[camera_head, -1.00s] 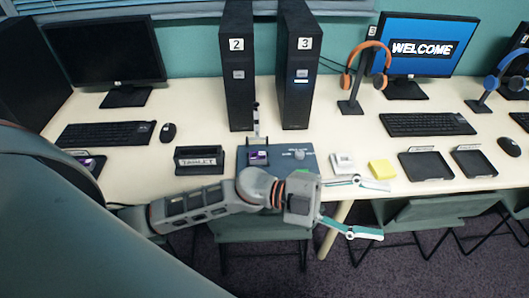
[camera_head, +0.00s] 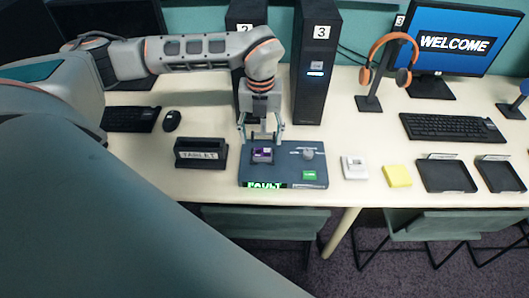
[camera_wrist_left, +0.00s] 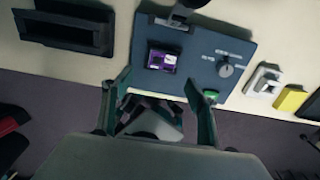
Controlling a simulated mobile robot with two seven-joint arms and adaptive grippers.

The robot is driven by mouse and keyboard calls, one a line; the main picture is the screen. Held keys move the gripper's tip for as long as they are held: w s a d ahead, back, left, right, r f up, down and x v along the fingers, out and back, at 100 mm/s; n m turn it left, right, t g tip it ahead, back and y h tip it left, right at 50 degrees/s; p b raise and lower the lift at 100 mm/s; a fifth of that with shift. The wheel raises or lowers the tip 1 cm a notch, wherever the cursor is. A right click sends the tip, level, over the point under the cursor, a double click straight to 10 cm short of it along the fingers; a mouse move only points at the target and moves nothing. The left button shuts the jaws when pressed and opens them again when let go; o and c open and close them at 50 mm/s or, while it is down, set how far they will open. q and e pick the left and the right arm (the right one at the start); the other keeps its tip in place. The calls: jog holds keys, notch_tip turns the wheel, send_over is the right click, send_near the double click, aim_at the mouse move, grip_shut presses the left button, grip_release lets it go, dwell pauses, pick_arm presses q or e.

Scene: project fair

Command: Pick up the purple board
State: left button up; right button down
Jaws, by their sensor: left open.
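The purple board (camera_head: 263,155) is a small purple piece seated on the dark blue-grey test station (camera_head: 284,178), left of its round knob. In the left wrist view the purple board (camera_wrist_left: 161,59) lies ahead of the fingertips, between them sideways. My left gripper (camera_head: 261,138) is open, pointing down just behind and above the board. It also shows in the left wrist view (camera_wrist_left: 160,84), with its fingers apart and nothing between them. The station's front display reads FAULT, and a green patch (camera_head: 309,175) shows on its right. My right gripper is not in view.
A dark holder with a label (camera_head: 201,154) stands left of the station. A white device (camera_head: 354,167), a yellow block (camera_head: 397,176) and two black trays (camera_head: 446,175) are to the right. Tower 3 (camera_head: 315,70) stands close behind the station. The table's front edge is near.

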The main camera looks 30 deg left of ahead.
aim_at(263, 153)
pick_arm(q)
jog(key=f, duration=0.7)
jog(key=shift+w+f, duration=0.1)
jog(key=shift+w, duration=0.15)
jog(key=c, duration=1.2)
